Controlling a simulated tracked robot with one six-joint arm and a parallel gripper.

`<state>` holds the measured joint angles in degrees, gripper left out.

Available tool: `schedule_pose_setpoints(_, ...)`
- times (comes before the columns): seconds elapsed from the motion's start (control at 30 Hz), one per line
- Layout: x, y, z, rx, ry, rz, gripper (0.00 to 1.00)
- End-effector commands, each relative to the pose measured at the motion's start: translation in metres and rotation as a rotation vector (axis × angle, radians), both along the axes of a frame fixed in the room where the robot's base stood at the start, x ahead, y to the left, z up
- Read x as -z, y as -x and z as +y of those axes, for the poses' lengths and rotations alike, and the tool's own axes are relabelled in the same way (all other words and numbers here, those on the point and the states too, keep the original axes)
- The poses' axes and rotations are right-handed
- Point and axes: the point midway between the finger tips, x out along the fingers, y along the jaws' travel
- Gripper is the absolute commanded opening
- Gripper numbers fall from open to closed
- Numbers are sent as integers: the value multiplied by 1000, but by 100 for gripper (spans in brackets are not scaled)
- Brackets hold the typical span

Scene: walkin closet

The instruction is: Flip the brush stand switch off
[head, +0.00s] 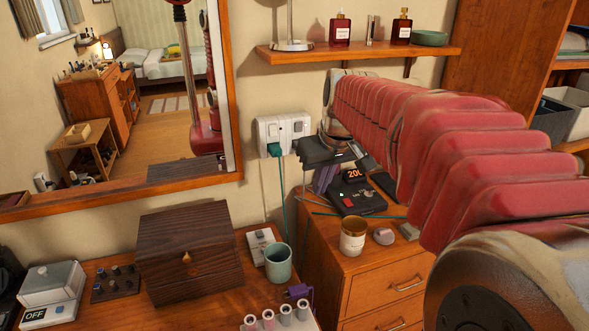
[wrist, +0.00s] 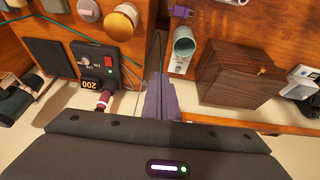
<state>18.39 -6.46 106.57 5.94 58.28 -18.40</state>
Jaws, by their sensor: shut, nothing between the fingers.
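A black box with a yellow "200" on it (head: 361,201) stands on the drawer cabinet; I take it for the brush stand, though no label confirms this. In the wrist view the same box (wrist: 118,78) shows a red switch (wrist: 108,62) and a small knob. The switch's position is too small to tell. A dark red handle with pale bands (wrist: 102,101) sits at the box's edge. My gripper (head: 322,190) is shut and empty, in the air left of the box in the head view. In the wrist view my gripper (wrist: 158,80) points down right of the box, apart from it.
A white wall outlet (head: 284,131) with a teal plug is behind my gripper. A teal cup (head: 278,264), a wooden box (head: 188,252) and a white box marked OFF (head: 50,288) stand on the left table. A candle jar (head: 353,238) is in front of the black box.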

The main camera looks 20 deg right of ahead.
Motion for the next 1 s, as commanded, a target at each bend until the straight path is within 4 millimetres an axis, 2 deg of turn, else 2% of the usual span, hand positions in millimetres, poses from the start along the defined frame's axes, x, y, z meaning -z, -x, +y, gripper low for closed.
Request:
schedule_pose_setpoints(0.1,3,-24,-30,8,-3,12,0)
schedule_pose_setpoints(0.3,13,-59,-81,13,-10,29,0)
schedule_pose_setpoints(0.6,37,-96,-157,19,-19,45,0)
schedule_pose_setpoints(0.77,45,-103,-176,18,-22,49,0)
schedule_pose_setpoints(1.0,45,-104,-177,15,-21,48,0)
